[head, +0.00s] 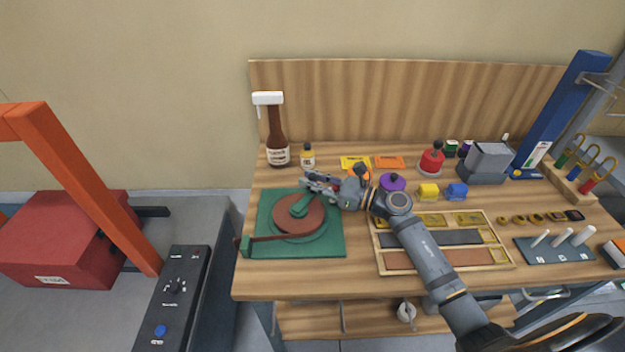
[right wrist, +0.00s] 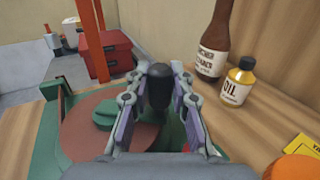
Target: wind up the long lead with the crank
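The winder has a green base (head: 330,243), a reddish-brown round drum (head: 312,222) and a green crank arm (head: 299,207); the arm also shows in the right wrist view (right wrist: 96,112). A dark brown lead (head: 280,238) runs from the drum's near side to the base's left edge. My right gripper (head: 312,182) is over the back of the winder. In the right wrist view its fingers (right wrist: 158,80) close on both sides of the crank's black knob (right wrist: 158,88). My left gripper is out of view.
A brown bottle (head: 276,130) and a small oil bottle (head: 307,156) stand behind the winder. A wooden tray (head: 505,252) with compartments lies to the right, under my right arm. A red toolbox (head: 55,235) stands on the grey surface at left.

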